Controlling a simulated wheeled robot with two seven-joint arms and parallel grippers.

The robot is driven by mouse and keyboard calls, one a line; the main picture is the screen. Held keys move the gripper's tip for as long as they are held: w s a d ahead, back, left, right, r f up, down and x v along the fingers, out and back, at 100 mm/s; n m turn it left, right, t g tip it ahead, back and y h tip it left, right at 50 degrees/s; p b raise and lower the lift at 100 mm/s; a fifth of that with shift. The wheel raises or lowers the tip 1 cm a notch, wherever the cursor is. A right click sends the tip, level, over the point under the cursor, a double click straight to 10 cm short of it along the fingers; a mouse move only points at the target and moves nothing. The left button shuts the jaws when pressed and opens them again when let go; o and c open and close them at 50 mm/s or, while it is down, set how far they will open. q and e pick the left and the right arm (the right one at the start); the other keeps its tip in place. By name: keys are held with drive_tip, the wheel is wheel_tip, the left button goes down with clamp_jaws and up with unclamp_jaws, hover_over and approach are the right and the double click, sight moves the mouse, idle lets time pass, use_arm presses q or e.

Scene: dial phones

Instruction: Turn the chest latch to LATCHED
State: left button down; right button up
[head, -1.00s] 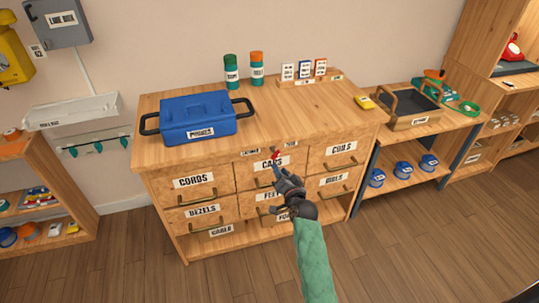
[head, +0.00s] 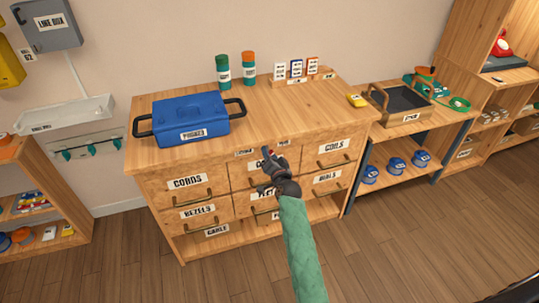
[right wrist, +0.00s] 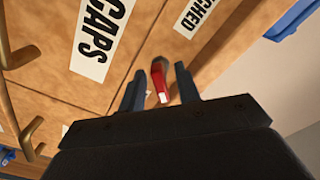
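The chest latch is a small red lever with a white tip (right wrist: 160,84) on the front of the wooden drawer chest (head: 330,97). In the head view the red latch (head: 267,152) sits on the rail above the CAPS drawer, between two small labels. My right gripper (right wrist: 160,92) is open, with one finger on each side of the latch. Gaps show between the lever and both fingers. In the head view the right gripper (head: 268,160) partly hides the latch and the CAPS drawer. My left gripper is not in view.
A blue case (head: 190,117) stands on the chest top, left. Green and orange-capped cylinders (head: 249,70) and a card stand (head: 297,80) are at the back. Drawer handles (head: 330,163) stick out from the front. A shelf with a grey-lined tray (head: 404,103) is at the right.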

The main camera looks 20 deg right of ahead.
clamp_jaws()
